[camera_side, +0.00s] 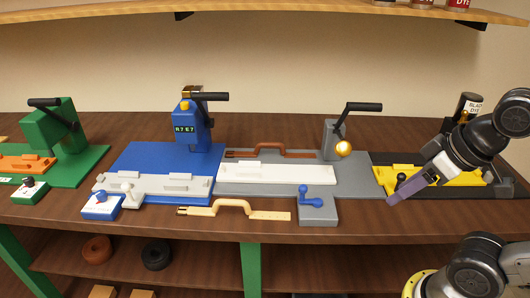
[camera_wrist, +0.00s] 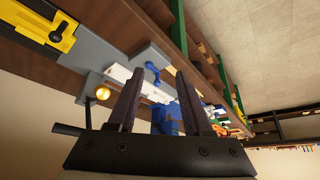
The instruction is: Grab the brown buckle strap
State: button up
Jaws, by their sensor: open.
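The brown buckle strap (camera_side: 268,153) lies at the back of the grey station, behind a long white block (camera_side: 275,173), in the side view. It has a raised loop in its middle. I cannot make it out in the wrist view. My gripper (camera_side: 394,197) is at the right, over the front of the yellow fixture, well to the right of the strap. In the wrist view my gripper (camera_wrist: 159,72) has its two dark fingers apart with nothing held between them.
A cream strap (camera_side: 235,208) lies at the table's front. A grey post with a black lever and gold ball (camera_side: 343,148) stands right of the brown strap. A blue press (camera_side: 192,128) stands to its left. A blue-handled clamp (camera_side: 317,203) sits in front.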

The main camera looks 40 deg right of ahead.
jog(key=shift+o, duration=0.2)
jog(key=shift+o, duration=0.4)
